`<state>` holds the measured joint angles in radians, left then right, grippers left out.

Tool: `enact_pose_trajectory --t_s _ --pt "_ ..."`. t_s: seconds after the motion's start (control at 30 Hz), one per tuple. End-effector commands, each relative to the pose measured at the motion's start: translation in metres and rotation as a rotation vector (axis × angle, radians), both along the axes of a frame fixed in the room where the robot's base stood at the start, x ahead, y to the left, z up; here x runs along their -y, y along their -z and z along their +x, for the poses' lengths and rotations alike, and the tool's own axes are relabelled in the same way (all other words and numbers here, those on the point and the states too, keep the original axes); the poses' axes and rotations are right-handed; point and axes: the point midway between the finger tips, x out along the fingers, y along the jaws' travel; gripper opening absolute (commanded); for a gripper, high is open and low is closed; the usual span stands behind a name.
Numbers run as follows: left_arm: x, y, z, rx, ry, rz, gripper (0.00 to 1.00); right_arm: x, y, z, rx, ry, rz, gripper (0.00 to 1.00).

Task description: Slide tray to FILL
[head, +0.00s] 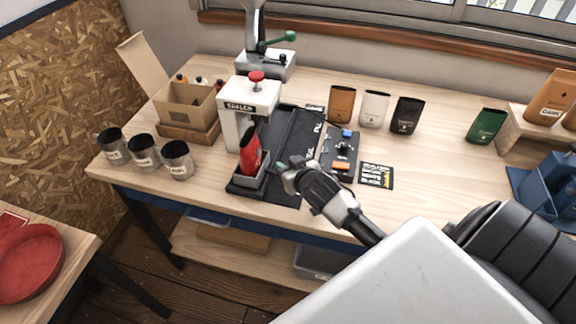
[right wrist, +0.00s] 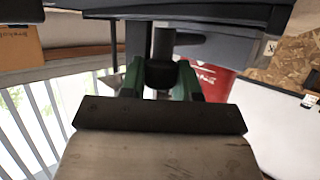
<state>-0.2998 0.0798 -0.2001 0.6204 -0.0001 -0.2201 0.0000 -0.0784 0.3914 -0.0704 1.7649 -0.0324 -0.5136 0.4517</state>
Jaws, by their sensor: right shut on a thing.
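The tray (head: 262,182) is a small grey holder at the front left end of a black slide base (head: 290,140), beside the white sealer (head: 233,120). A red pouch (head: 250,155) stands in it, tilted slightly, and shows in the right wrist view (right wrist: 215,82). My right gripper (head: 283,168) is at the tray's right side. In the right wrist view its green fingertips (right wrist: 160,82) are closed around a dark post, which looks like the tray's handle (right wrist: 162,45). White lettering on the base is partly readable; I cannot make out FILL clearly. My left gripper is out of view.
Right of the base sits a dark panel (head: 341,152) with blue and orange parts, and a card (head: 376,176). Several pouches (head: 374,108) stand behind. Metal cups (head: 144,152) and a cardboard box (head: 187,104) are at the left. The front right tabletop is mostly clear.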

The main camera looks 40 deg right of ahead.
Motion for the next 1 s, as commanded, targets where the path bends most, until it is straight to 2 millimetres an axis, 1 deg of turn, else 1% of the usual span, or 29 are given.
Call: enact_pose_trajectory --t_s 0.17,0.27,0.5,0.7,1.0 --pt "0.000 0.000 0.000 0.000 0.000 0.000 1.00 0.003 0.000 0.003 0.000 -0.001 -0.001 0.00" --pt "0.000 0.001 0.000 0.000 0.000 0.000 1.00 0.013 0.000 0.012 0.001 -0.002 -0.002 0.00" --pt "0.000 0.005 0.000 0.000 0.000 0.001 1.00 0.046 0.001 0.041 0.002 -0.002 -0.003 0.00" --pt "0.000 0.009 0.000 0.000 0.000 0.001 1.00 0.063 0.001 0.055 0.001 -0.002 -0.002 0.00" --pt "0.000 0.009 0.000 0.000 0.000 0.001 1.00 0.067 0.000 0.058 0.001 0.000 0.002 0.00"
